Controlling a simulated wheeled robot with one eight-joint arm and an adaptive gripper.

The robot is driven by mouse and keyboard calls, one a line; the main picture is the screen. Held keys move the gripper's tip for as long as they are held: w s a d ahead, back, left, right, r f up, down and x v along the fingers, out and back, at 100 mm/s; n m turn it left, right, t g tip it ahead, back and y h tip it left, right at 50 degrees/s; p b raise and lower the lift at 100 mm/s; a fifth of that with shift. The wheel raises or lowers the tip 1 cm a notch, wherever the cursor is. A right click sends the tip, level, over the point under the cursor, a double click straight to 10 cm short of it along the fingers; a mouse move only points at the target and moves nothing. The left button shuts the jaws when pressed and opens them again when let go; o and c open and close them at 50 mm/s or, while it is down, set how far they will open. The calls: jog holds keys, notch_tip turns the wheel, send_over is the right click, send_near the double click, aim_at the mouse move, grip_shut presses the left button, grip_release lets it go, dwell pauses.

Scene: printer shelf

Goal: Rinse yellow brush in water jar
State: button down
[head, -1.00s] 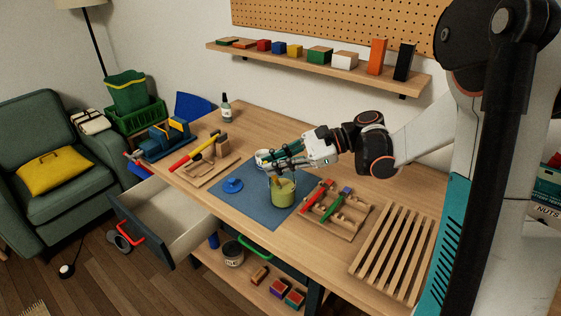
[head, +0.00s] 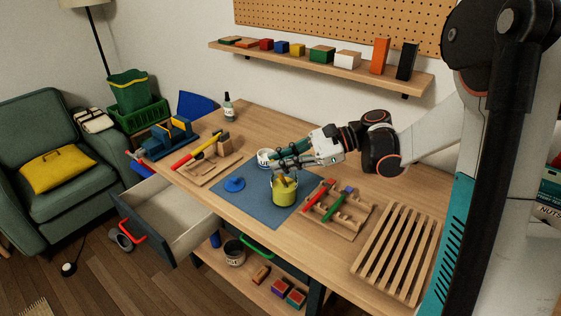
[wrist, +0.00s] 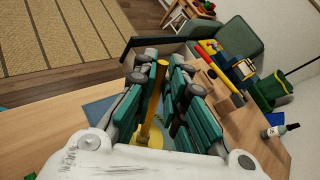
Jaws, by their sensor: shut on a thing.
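The yellow brush (wrist: 153,100) stands between the teal fingers of my gripper (wrist: 160,95) in the wrist view; its handle is slightly tilted. In the head view my gripper (head: 278,167) is shut on the brush (head: 288,181), just above the water jar. The jar (head: 284,194) stands upright on the blue mat and looks yellow. The brush's lower end is at the jar's mouth and seems to go inside; its bristles are hidden.
The blue mat (head: 258,206) also bears a blue round piece (head: 235,184). A white tub (head: 265,158) is behind the gripper. A wooden rack with red and green-handled tools (head: 338,211) stands right of the jar, a slatted rack (head: 398,255) farther right. A drawer (head: 170,222) is open in front.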

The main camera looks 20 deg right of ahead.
jog(key=s+a+r+p, duration=0.2)
jog(key=a+r+p, duration=0.1)
jog(key=r+p, duration=0.3)
jog(key=shift+s+a+r, duration=0.15)
jog(key=shift+r, duration=1.05)
notch_tip(320, 180, up, 4)
jog(key=p, duration=0.3)
dwell(0.4)
